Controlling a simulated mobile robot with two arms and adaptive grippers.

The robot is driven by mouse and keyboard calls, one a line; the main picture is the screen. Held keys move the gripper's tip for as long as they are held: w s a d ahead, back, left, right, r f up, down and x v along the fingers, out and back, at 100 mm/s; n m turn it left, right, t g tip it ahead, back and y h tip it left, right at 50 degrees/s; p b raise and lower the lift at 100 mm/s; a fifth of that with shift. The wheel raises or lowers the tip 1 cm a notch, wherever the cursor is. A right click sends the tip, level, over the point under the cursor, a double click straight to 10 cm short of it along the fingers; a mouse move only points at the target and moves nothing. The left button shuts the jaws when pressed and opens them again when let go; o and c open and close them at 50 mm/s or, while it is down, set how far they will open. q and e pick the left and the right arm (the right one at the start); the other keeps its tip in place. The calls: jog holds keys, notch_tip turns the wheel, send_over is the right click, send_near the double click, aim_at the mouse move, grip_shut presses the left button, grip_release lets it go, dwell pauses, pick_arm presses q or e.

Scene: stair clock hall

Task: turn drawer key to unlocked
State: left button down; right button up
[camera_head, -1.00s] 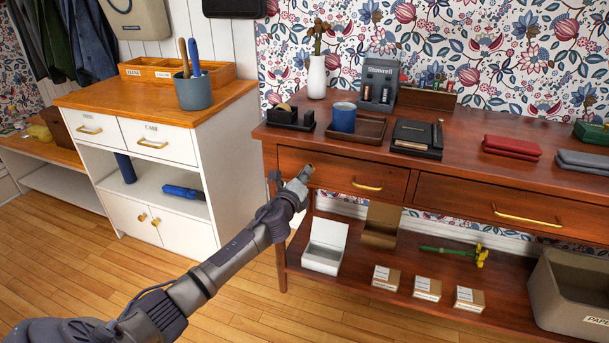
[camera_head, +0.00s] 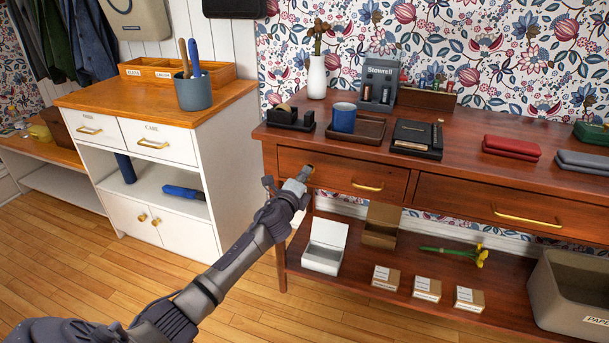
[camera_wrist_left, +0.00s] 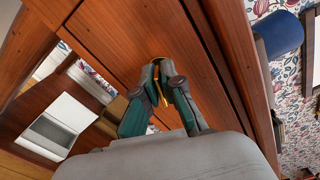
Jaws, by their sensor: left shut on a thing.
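The closed left drawer (camera_head: 335,171) of the dark wooden console has a brass handle (camera_head: 367,187). My left gripper (camera_head: 306,174) reaches the left part of that drawer front, left of the handle. It is shut on the drawer key, which the fingers hide almost wholly. In the left wrist view the two fingers (camera_wrist_left: 162,82) close in front of the drawer face (camera_wrist_left: 125,40), with some gold-coloured metal around them. How far the key is turned cannot be told. My right gripper is not in view.
On the console top stand a blue mug (camera_head: 343,117) on a tray and a black organizer (camera_head: 417,138). A second drawer (camera_head: 460,198) is to the right. The lower shelf holds an open white box (camera_head: 325,246) and small cartons. A white cabinet (camera_head: 205,150) stands at left.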

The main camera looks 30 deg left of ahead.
pick_arm(q)
jog(key=shift+f+n, duration=0.1)
jog(key=shift+n, duration=1.1)
jog(key=c, duration=1.3)
grip_release()
jog(key=shift+c, duration=0.2)
jog(key=v, duration=1.2)
